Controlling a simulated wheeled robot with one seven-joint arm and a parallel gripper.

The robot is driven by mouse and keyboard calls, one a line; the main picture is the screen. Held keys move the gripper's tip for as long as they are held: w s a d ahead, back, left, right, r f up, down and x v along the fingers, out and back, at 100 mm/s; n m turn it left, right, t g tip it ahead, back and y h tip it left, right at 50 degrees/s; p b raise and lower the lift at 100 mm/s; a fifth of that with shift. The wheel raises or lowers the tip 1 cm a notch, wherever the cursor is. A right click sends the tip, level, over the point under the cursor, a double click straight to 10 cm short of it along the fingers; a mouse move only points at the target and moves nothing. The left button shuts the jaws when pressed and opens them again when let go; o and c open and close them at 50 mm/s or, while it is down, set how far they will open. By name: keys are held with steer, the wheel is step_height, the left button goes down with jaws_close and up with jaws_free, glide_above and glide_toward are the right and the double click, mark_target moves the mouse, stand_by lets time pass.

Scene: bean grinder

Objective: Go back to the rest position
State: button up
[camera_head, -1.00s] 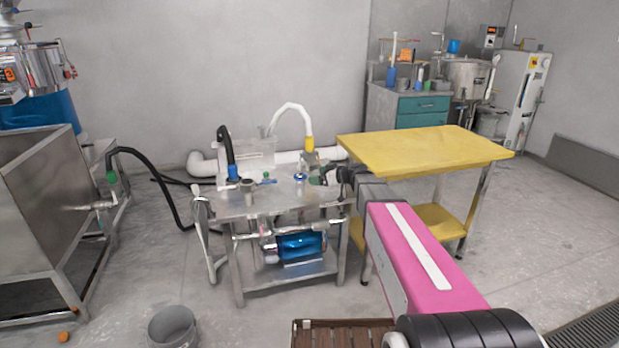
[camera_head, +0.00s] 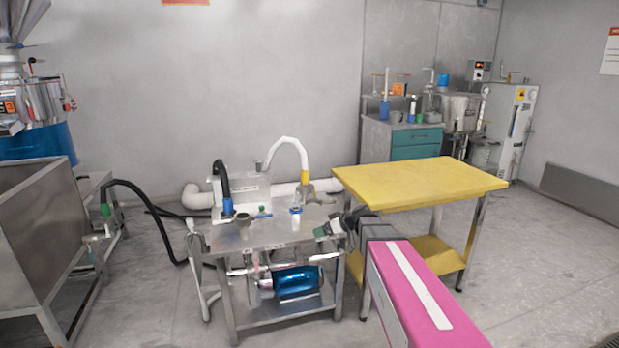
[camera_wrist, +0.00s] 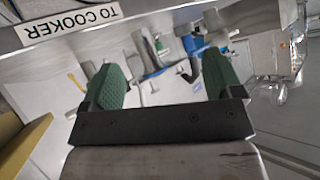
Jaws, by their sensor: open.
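My gripper (camera_head: 329,231) is at the right edge of the steel machine table (camera_head: 250,236) in the head view. In the wrist view its two green fingers (camera_wrist: 160,85) are spread apart with nothing held between them. My pink arm reaches in from the lower right. A "TO COOKER" label (camera_wrist: 72,24) shows upside down in the wrist view, on the table's edge.
A yellow table (camera_head: 420,183) stands close to the right of my gripper. A blue motor (camera_head: 298,281) sits on the lower shelf. A steel hopper (camera_head: 40,235) with a black hose (camera_head: 160,215) is at left. The floor at right is open.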

steer(key=s+d+f+m+g+h, duration=0.2)
steer(key=s+d+f+m+h, duration=0.3)
steer(key=s, duration=0.6)
steer(key=s+d+f+m+g+h, duration=0.3)
steer(key=s+d+f+m+h, duration=0.2)
steer(key=s, duration=0.6)
steer(key=shift+d+f, duration=0.85)
steer(key=shift+d, duration=0.2)
